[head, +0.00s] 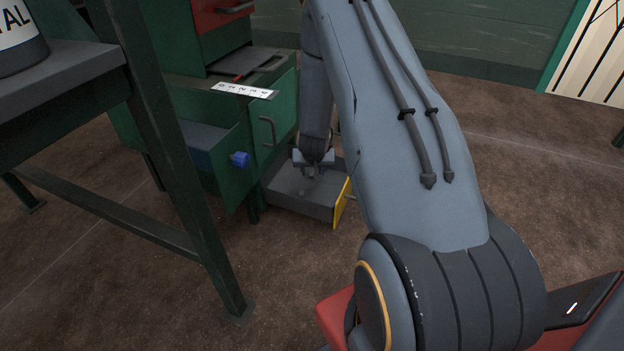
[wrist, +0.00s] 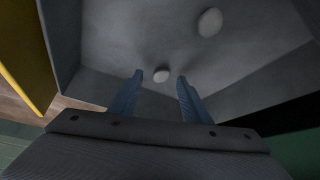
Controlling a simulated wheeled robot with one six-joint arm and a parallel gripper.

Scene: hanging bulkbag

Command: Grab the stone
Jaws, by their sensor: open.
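My gripper (head: 313,167) is open and reaches down into a low grey drawer-like box (head: 296,207) with a yellow front. In the wrist view its two blue fingers (wrist: 160,80) stand apart. A second pale rounded shape (wrist: 210,22) lies farther off on the grey surface, up and to the right in the wrist view.
A dark green table frame (head: 180,150) is at the left. The box walls (wrist: 60,40) are close around my gripper. Brown floor (head: 530,200) is clear at right.

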